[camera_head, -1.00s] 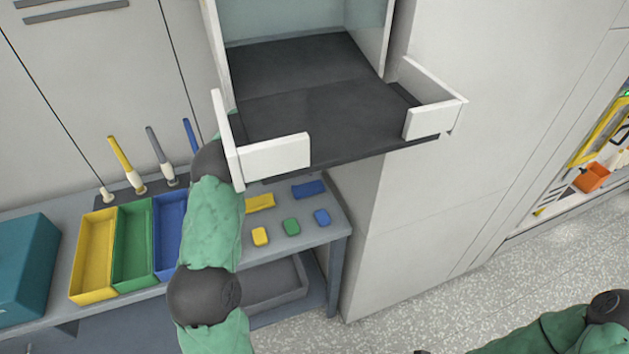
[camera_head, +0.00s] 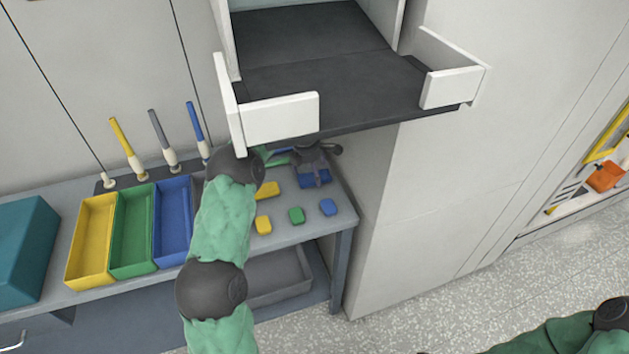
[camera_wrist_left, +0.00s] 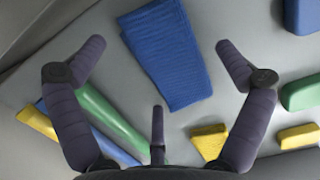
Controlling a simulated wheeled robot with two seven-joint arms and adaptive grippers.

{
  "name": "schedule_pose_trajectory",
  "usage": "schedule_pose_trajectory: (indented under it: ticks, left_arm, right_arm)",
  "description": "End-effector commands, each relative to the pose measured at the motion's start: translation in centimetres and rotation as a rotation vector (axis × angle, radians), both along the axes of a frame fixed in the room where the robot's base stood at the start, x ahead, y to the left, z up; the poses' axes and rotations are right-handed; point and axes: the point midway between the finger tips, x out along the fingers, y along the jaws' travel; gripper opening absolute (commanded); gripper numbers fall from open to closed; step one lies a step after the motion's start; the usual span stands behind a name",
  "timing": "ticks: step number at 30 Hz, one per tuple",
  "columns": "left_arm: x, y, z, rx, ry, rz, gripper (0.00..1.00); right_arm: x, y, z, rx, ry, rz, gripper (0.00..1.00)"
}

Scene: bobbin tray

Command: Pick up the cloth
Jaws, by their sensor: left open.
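A folded blue cloth (camera_wrist_left: 165,55) lies flat on the grey bench top. In the head view the blue cloth (camera_head: 312,181) is partly covered by my left gripper (camera_head: 313,170). In the left wrist view my left gripper (camera_wrist_left: 160,62) is open and empty, with its spread fingers on either side of the cloth and one finger below it. I cannot tell how high the fingertips are above the bench. A yellow folded piece (camera_head: 267,189), perhaps another cloth, lies to the left. My right gripper is out of view.
An open drawer (camera_head: 280,118) overhangs the bench (camera_head: 340,222). Yellow (camera_head: 263,225), green (camera_head: 296,215) and blue (camera_head: 328,207) blocks lie near the front edge. Yellow (camera_head: 92,240), green (camera_head: 133,230) and blue (camera_head: 173,220) bins stand left, with upright handled tools behind.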

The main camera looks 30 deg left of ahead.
Motion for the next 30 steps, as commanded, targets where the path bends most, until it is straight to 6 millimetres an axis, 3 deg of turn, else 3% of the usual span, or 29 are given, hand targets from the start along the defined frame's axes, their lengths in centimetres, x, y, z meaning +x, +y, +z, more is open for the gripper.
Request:
schedule_pose_trajectory:
  ticks: [5,10,23,30]
  left_arm:
    - [0.0,0.0,0.2,0.001,-0.002,0.000,0.97]
    - [0.0,0.0,0.2,0.000,-0.001,0.000,0.51]
    - [0.0,0.0,0.2,0.001,0.001,0.000,0.50]
    - [-0.3,0.3,1.1,0.001,0.001,0.001,0.50]
  right_arm:
    - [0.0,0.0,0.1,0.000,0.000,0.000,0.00]
    - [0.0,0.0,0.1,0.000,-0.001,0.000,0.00]
    - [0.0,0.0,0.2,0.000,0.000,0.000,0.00]
    - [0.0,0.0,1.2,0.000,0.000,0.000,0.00]
